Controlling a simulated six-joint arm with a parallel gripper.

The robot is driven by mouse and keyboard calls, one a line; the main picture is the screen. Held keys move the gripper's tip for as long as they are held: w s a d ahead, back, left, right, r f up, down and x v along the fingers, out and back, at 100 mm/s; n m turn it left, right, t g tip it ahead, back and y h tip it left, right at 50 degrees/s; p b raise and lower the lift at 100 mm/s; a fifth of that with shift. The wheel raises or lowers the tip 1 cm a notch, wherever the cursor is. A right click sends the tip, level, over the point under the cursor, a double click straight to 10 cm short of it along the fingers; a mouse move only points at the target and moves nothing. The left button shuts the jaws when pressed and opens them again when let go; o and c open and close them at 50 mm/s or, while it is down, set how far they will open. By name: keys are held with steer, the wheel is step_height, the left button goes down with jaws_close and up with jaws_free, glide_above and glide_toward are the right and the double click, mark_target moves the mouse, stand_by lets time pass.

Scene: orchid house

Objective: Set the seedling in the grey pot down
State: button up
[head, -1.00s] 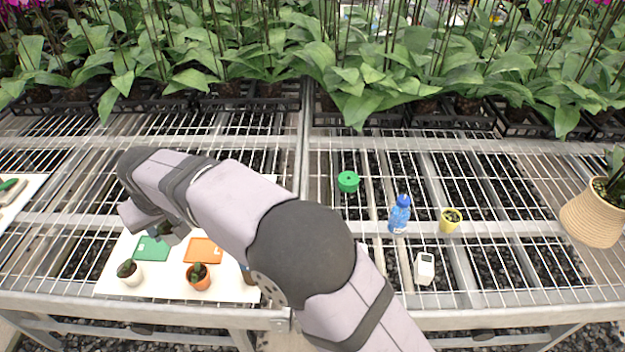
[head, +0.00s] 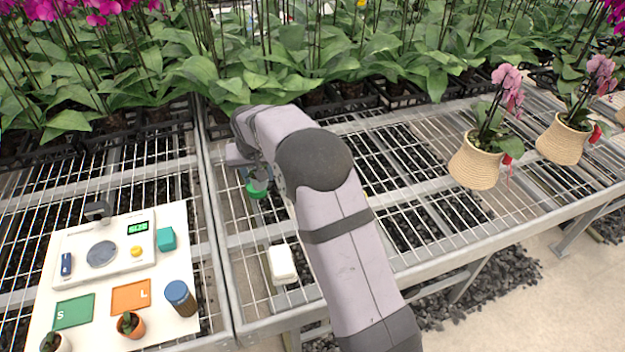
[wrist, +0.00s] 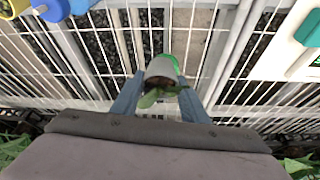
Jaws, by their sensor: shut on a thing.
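My gripper (wrist: 155,100) is shut on the grey pot (wrist: 160,68), seen from above between the two blue-grey fingers in the wrist view. The seedling's green leaves (wrist: 152,97) show at the pot's near side. In the head view the grey pot (head: 257,183) hangs under my gripper (head: 256,174) over the wire bench. A round green thing (head: 257,192) is just below or behind it, and its edge shows past the pot in the wrist view (wrist: 175,62). I cannot tell whether the pot touches it or how high the pot is.
A white board (head: 185,222) at left holds a scale (head: 128,262), a green S card (head: 74,311), an orange L card (head: 131,297), a teal block (head: 166,239) and a jar (head: 181,298). A white device (head: 282,263) lies nearby. A blue bottle (wrist: 52,9) is close.

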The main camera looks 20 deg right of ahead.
steer(key=d+m+h+p, duration=0.1)
steer(key=d+m, duration=0.2)
steer(key=d, duration=1.6)
steer(key=shift+w+a+r+n+y, duration=0.25)
steer(key=shift+w+r+n, duration=0.15)
steer(key=shift+w+n, duration=0.3)
steer(key=shift+w+a+r+n+y, duration=0.2)
steer(key=shift+w+r+n+y, duration=0.15)
steer(key=shift+w+n, duration=0.4)
steer(key=shift+w+a+r+n+y, duration=0.25)
steer(key=shift+w+r+n, duration=0.2)
steer(key=shift+n, duration=0.4)
steer(key=shift+f, duration=0.1)
steer(key=shift+w+f+p, duration=0.1)
steer(key=shift+f+p, duration=1.05)
steer(key=shift+f, duration=3.8)
steer(key=shift+f, duration=0.2)
steer(key=o, duration=1.1)
